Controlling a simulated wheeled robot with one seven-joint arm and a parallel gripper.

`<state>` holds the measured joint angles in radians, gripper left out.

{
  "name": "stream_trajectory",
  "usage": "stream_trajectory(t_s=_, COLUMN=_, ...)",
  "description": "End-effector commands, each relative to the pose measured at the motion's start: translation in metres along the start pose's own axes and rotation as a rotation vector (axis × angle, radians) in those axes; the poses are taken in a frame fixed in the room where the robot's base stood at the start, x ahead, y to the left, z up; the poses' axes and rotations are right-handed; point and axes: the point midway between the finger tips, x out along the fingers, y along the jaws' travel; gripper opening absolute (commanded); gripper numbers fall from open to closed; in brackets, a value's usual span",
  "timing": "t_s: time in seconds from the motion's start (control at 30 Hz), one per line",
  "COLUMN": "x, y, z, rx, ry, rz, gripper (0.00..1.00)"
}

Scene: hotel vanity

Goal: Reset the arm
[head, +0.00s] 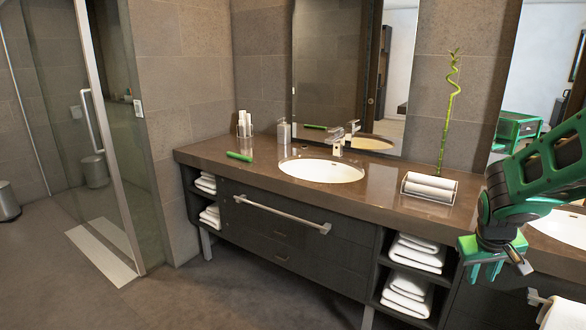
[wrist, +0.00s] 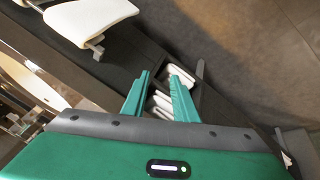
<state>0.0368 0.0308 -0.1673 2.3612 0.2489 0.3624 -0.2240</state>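My gripper (head: 484,278) hangs at the right in the head view, in front of the vanity, with its fingers pointing down. In the wrist view my gripper (wrist: 160,76) shows two green fingers standing apart with a gap between them. Nothing is held in the gap. Folded white towels (wrist: 162,100) on the vanity shelf show beyond the fingers. My arm is bent and comes in from the right edge of the head view.
The dark vanity counter (head: 385,198) carries a sink (head: 321,170), soap dispenser (head: 284,132), green object (head: 239,156), rolled towels (head: 429,188) and a bamboo stem (head: 447,115). A white towel (head: 562,314) hangs at lower right.

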Motion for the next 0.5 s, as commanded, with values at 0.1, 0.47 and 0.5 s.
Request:
stream_trajectory(t_s=0.1, x=-0.031, y=0.014, z=0.044, rx=0.102, ry=-0.072, rz=-0.034, gripper=0.26)
stream_trajectory(t_s=0.47, x=-0.111, y=0.015, z=0.181, rx=0.355, ry=-0.299, rz=-0.155, gripper=0.26)
stream_trajectory(t_s=0.5, x=-0.117, y=0.012, z=0.193, rx=0.375, ry=-0.32, rz=-0.166, gripper=0.26)
